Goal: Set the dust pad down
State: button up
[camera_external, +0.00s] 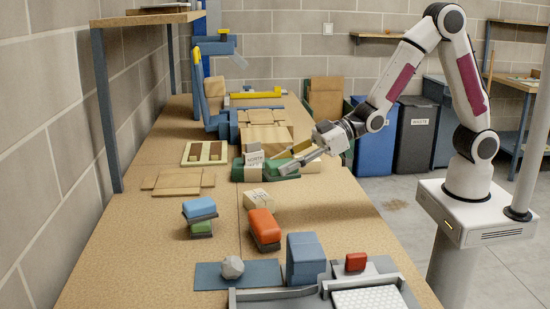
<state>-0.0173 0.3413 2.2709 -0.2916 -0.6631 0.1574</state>
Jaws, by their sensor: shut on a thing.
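My gripper (298,162) reaches in from the right, tilted down to the left, over the green holders at the middle of the bench. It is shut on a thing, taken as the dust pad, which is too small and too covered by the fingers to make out. A green holder (250,175) with a white card reading NORTH stands just left of the fingertips. I cannot tell whether the held thing touches the holder or the bench.
An orange block (262,224), a pale labelled block (257,199) and stacked blue and green blocks (200,209) sit nearer on the bench (150,235). A tan-and-dark tray (205,153) lies left of the holder. Blue fixtures stand behind. Bare bench shows at the front left.

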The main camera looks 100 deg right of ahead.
jog(key=s+a+n+g+y, duration=0.4)
jog(key=a+n, duration=0.1)
jog(key=a, duration=0.4)
jog(key=s+a+f+n+g+y, duration=0.1)
jog(key=s+a+n+g+y, duration=0.3)
jog(key=a, duration=0.5)
jog(key=shift+s+a+n+y, duration=0.2)
jog(key=shift+s+n+y, duration=0.6)
jog(key=shift+n, duration=0.3)
jog(key=shift+f, duration=0.1)
jog(key=shift+f, duration=3.05)
jog(key=shift+f, duration=1.85)
jog(key=shift+f, duration=0.3)
